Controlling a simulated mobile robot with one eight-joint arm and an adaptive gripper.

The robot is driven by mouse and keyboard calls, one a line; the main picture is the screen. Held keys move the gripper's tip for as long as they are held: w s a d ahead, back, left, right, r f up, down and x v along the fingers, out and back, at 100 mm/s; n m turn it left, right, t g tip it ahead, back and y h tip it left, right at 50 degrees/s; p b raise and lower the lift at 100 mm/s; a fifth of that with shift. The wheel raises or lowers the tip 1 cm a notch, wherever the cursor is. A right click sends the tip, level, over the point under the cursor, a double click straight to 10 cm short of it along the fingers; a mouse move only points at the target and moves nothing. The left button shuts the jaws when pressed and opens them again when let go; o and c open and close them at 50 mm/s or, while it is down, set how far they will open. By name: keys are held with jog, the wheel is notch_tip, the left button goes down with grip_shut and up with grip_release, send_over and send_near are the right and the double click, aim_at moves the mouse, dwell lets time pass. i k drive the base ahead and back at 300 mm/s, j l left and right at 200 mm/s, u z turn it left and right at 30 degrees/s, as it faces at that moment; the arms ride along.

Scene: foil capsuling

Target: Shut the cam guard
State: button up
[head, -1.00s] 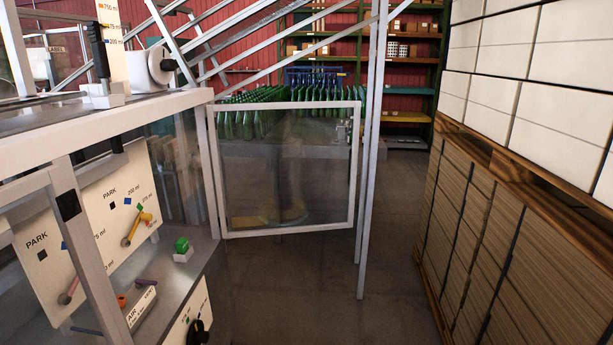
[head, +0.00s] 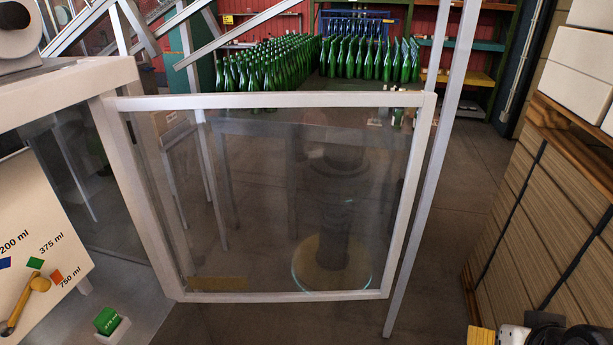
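The cam guard (head: 275,101) is a clear pane in a pale metal frame. It stands open in the head view, swung out from the machine. Its left edge is at the machine's corner post (head: 128,185) and its free right edge stands out over the floor. Small pale fittings (head: 397,116) show near its upper right corner; I cannot tell if they are a handle. My gripper's fingers are not visible. White and dark parts, perhaps of my arm, show at the bottom right edge, clear of the guard.
A panel with a yellow lever (head: 32,298) and a green block (head: 108,322) are at the lower left. A slanted metal post (head: 435,170) stands by the guard's free edge. A loaded pallet stack (head: 545,200) bounds the right. Green bottles (head: 265,65) stand behind.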

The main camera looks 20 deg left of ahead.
aim_at(114, 107)
jog(key=i+l, duration=0.15)
jog(key=i, duration=0.5)
jog(key=i+l, duration=0.15)
jog(key=i, duration=0.5)
jog(key=i+l+u, duration=0.1)
jog(key=u, duration=0.3)
jog(key=i+l+u, duration=0.25)
jog(key=u, duration=0.2)
jog(key=i+l+u, duration=0.2)
jog(key=u, duration=0.2)
jog(key=i+l+u, duration=0.1)
jog(key=l+u, duration=0.3)
jog(key=i+l+u, duration=0.1)
jog(key=l+u, duration=0.2)
jog(key=u, duration=0.15)
